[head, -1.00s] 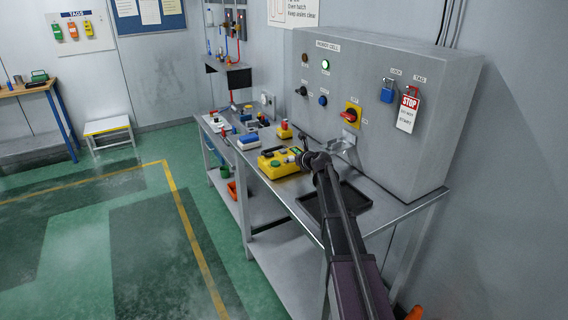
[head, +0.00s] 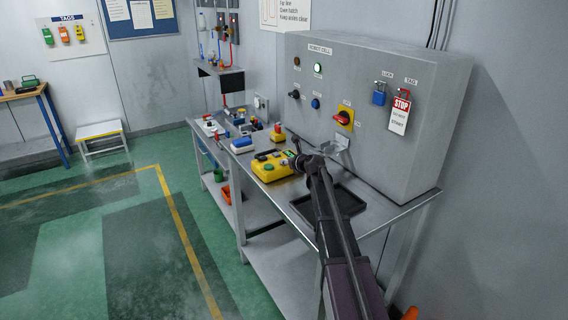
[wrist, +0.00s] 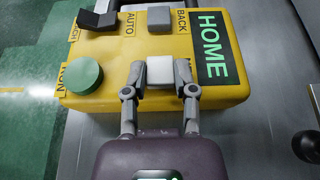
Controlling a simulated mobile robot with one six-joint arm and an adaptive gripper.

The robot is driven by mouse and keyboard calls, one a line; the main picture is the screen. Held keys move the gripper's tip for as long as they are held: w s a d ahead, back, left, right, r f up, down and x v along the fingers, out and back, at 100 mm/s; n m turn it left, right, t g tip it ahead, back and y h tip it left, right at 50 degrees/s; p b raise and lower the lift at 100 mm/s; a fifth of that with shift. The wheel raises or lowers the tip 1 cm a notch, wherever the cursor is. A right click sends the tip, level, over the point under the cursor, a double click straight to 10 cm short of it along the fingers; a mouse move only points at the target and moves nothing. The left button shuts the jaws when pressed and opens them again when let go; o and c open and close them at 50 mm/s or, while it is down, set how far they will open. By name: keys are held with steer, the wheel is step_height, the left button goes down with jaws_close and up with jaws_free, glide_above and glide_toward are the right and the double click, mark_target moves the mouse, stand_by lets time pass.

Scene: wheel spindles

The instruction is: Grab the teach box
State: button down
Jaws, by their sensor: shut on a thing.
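The yellow teach box (head: 271,168) lies on the steel bench. In the wrist view the teach box (wrist: 110,108) fills the upper part, with a green round button, dark and grey switches and a green HOME label. My gripper (wrist: 160,72) reaches over its near edge. Its two fingers are shut on either side of a whitish block on the box's top. In the head view my gripper (head: 296,161) is at the right end of the box and its fingers are too small to make out. Whether the box is clear of the bench cannot be told.
A black tray (head: 348,204) lies on the bench beside my arm. A grey control cabinet (head: 372,140) with a red-and-yellow switch stands behind. A red-topped yellow button box (head: 277,133) and a blue-and-white item (head: 242,146) lie farther along. The floor left of the bench is open.

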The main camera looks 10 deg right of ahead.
steer(key=shift+w+r, duration=0.1)
steer(key=shift+r, duration=0.15)
step_height(320, 180, up, 3)
steer(key=p, duration=0.3)
steer(key=s+d+r+p, duration=0.1)
steer(key=s+d, duration=0.2)
steer(key=s, duration=1.2)
steer(key=shift+s+r+p, duration=0.2)
steer(key=shift+s+p, duration=0.2)
